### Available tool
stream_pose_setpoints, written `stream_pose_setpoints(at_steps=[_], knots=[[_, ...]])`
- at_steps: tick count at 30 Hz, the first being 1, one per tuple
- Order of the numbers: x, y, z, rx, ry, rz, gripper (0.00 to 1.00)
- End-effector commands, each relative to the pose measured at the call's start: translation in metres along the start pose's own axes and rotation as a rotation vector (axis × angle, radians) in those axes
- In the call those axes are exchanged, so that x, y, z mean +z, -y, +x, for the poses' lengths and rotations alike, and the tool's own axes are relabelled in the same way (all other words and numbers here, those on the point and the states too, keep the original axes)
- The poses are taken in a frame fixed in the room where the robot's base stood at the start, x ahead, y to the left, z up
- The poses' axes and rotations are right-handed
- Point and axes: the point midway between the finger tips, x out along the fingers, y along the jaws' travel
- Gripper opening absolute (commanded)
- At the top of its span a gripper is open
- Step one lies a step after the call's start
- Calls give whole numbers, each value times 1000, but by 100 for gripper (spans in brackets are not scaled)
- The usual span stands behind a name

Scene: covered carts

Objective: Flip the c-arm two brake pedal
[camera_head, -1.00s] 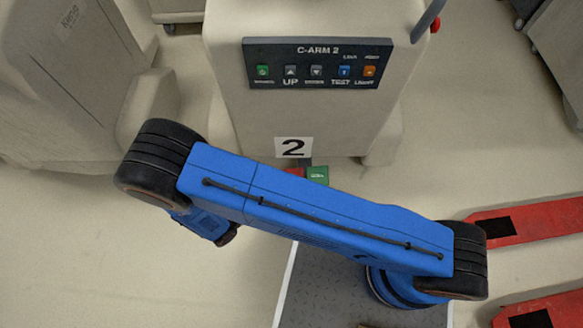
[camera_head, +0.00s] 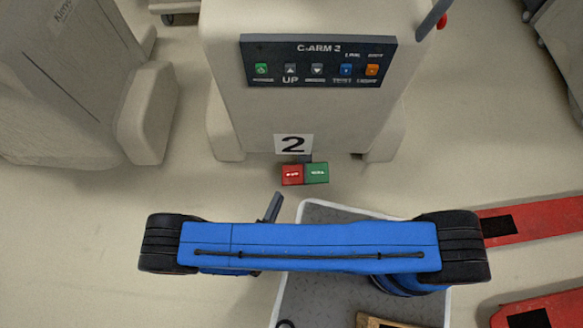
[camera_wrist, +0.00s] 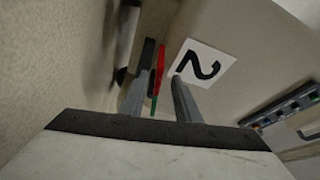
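The C-arm two brake pedal (camera_head: 304,174) lies low at the foot of the beige covered cart (camera_head: 300,115), under the number 2 label. Its left half is red and its right half is green. In the head view, a grey finger of my gripper (camera_head: 273,207) points up past my blue arm, below and left of the pedal, apart from it. In the wrist view, my gripper (camera_wrist: 160,76) is open with two grey fingers apart and nothing held. The red and green pedal (camera_wrist: 159,62) shows beyond and between the fingers, seen edge-on. Contact cannot be told there.
The C-ARM 2 button panel (camera_head: 318,61) is on the cart's upper face. Another covered machine (camera_head: 70,80) stands at the left. Red forks (camera_head: 535,220) lie at the right. Bare floor (camera_head: 185,185) shows left of the pedal.

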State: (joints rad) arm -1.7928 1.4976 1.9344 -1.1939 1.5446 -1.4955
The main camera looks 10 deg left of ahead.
Motion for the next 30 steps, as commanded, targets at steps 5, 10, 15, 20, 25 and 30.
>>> stream_pose_setpoints(at_steps=[5,10,15,20,25,30], knots=[[-1,0,29,1,-5,0,30],[-1,0,55,2,-4,-1,30],[-1,0,79,1,-5,1,30],[-1,0,102,2,-4,0,30],[-1,0,124,1,-5,0,30],[-1,0,139,1,-3,1,30]])
